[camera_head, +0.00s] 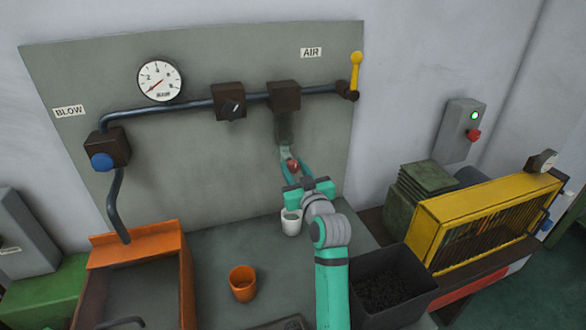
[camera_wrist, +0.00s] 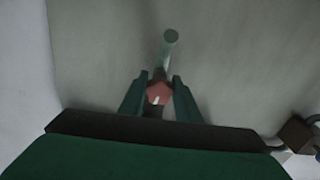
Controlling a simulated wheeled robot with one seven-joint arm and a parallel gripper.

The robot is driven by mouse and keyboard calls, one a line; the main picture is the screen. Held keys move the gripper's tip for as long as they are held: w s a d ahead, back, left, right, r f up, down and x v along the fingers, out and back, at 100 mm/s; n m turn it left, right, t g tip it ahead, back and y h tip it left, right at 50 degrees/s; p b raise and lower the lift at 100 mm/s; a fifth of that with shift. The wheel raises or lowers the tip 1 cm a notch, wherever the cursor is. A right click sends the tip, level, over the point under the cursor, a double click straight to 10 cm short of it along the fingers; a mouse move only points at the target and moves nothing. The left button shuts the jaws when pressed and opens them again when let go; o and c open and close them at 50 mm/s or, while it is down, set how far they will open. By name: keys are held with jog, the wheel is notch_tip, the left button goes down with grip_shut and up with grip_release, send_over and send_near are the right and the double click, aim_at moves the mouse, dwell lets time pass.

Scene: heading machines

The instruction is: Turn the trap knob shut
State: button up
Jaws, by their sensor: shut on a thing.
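The trap knob is a small red knob (camera_head: 293,165) below the glass bowl of the right brown block (camera_head: 284,95) on the grey wall panel. In the wrist view the red knob (camera_wrist: 159,93) has a pale mark on its face and sits between two green fingers. My gripper (camera_head: 293,168) is shut on the knob, with a finger on each side; it also shows in the wrist view (camera_wrist: 159,97). A white cup (camera_head: 291,221) stands on the bench below the knob, partly beside my gripper. How far the knob is turned I cannot tell.
A blue-grey pipe (camera_head: 180,106) crosses the panel, with a dial gauge (camera_head: 160,80) above it and a yellow lever (camera_head: 355,72) at its right end. An orange cup (camera_head: 243,283) and a dark bin (camera_head: 390,285) flank my arm. A yellow guard (camera_head: 480,220) stands right.

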jog(key=shift+d+n, duration=0.1)
jog(key=shift+n, duration=0.9)
jog(key=o, duration=1.1)
jog(key=shift+c, duration=0.2)
jog(key=v, duration=1.1)
jog(key=shift+w, duration=0.1)
